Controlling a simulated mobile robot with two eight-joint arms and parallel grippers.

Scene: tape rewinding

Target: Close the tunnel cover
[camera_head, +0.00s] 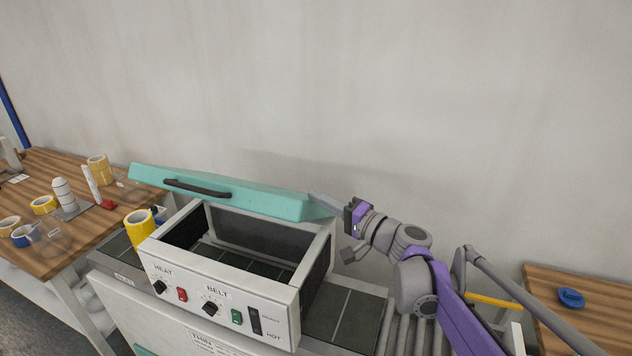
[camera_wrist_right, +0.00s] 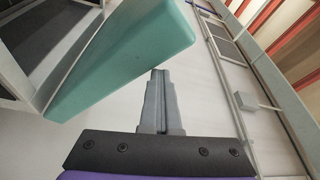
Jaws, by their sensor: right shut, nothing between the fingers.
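The teal tunnel cover (camera_head: 235,195) stands raised and tilted over the open top of the white tunnel machine (camera_head: 226,292). A dark handle (camera_head: 197,188) runs along its front face. My right gripper (camera_head: 318,197) is shut and empty, at the right end of the cover. In the right wrist view, its closed fingers (camera_wrist_right: 159,86) point up beside the teal cover (camera_wrist_right: 125,50), close to its edge; I cannot tell whether they touch. My left gripper is not in view.
A wooden table (camera_head: 72,232) at the left holds tape rolls and small items. A yellow tape roll (camera_head: 139,228) stands by the machine's left side. Rollers and a wooden table (camera_head: 590,318) with a blue item (camera_head: 571,297) are at the right. A plain wall is behind.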

